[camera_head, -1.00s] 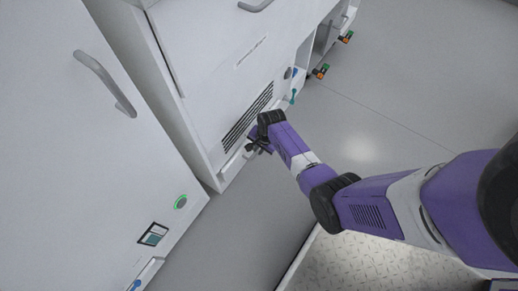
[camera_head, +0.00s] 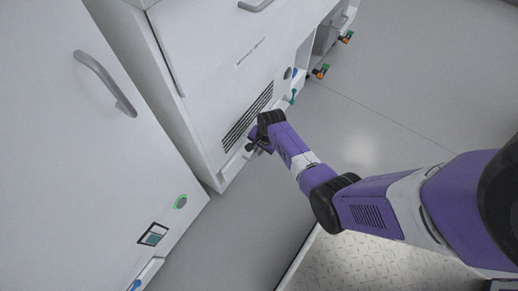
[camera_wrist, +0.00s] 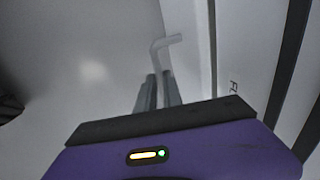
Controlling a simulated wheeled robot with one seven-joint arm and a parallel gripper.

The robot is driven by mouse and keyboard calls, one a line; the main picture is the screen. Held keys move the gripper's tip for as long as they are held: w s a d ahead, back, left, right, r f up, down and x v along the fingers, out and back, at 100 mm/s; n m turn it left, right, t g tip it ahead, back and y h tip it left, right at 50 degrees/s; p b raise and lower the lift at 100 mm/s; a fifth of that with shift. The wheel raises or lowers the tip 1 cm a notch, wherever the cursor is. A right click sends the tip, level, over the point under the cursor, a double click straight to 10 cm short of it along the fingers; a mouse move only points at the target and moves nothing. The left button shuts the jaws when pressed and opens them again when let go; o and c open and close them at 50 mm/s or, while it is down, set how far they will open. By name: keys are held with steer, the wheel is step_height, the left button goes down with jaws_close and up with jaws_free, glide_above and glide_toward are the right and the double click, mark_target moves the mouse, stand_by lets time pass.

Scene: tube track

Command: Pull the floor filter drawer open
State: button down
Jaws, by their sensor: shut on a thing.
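The floor filter drawer (camera_head: 235,162) is the low white front at the foot of the white cabinet, just below a dark vent grille. It looks closed or nearly so; my gripper and arm cover part of it. My gripper (camera_head: 257,147) is at the drawer front, low by the floor. In the wrist view my gripper (camera_wrist: 158,88) has its two grey fingers close together around a pale bent handle (camera_wrist: 167,42). The handle's upper end sticks out beyond the fingertips.
The vent grille (camera_head: 247,117) is just above the drawer. Open grey floor (camera_head: 400,100) lies to the right. Small coloured fittings (camera_head: 321,71) stick out farther along the cabinet row.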

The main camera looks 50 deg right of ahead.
steer(key=shift+s, duration=0.1)
steer(key=s+p, duration=0.9)
steer(key=s, duration=1.5)
steer(key=shift+d+p, duration=0.3)
steer(key=shift+d, duration=0.1)
steer(key=c, duration=1.6)
jaws_free()
steer(key=shift+o, duration=0.6)
step_height(320, 180, up, 8)
steer(key=s+p, duration=0.1)
steer(key=p, duration=0.3)
steer(key=shift+s+f, duration=0.2)
steer(key=shift+s, duration=0.1)
